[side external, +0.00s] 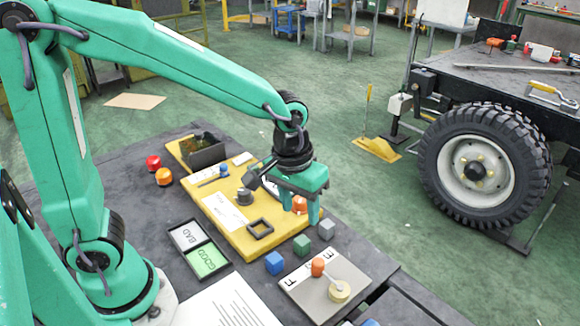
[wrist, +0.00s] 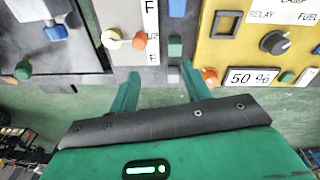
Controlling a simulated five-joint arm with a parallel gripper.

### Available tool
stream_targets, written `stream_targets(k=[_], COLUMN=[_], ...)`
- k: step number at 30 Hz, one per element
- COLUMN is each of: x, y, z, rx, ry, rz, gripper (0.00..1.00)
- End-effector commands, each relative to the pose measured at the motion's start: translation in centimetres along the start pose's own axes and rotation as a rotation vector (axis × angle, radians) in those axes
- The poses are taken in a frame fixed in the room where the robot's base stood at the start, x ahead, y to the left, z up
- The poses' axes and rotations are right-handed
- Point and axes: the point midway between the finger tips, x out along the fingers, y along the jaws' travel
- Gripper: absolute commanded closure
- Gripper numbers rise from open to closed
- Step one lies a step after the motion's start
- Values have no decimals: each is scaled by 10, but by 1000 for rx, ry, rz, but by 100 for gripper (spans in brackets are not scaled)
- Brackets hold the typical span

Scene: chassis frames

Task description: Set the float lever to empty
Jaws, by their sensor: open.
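The float lever is a thin rod with an orange knob (side external: 318,267) and a cream round hub (side external: 339,291), on a grey panel (side external: 310,295) with a white label strip. In the wrist view the strip reads F at the top, a half mark in the middle and E at the bottom. The orange knob (wrist: 139,41) there points close to the half mark, with the hub (wrist: 111,39) left of it. My gripper (side external: 300,205) is open and empty, above the table edge beyond the panel's E end. Its fingers (wrist: 158,78) touch nothing that I can see.
Blue (side external: 275,262), green (side external: 301,244) and grey (side external: 326,229) cubes stand in a row between the panel and the yellow board (side external: 245,241). The board carries a dark square frame (side external: 260,228) and knobs. A BAD/GOOD tray (side external: 223,276) lies left.

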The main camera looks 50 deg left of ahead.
Motion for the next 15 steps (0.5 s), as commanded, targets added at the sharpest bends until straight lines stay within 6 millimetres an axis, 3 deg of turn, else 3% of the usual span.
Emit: stream_targets(k=[6,15], x=[39,61], y=[30,46], z=[0,2], rx=[-36,-63], ry=[-69,-100], rz=[-39,-64], gripper=[52,52])
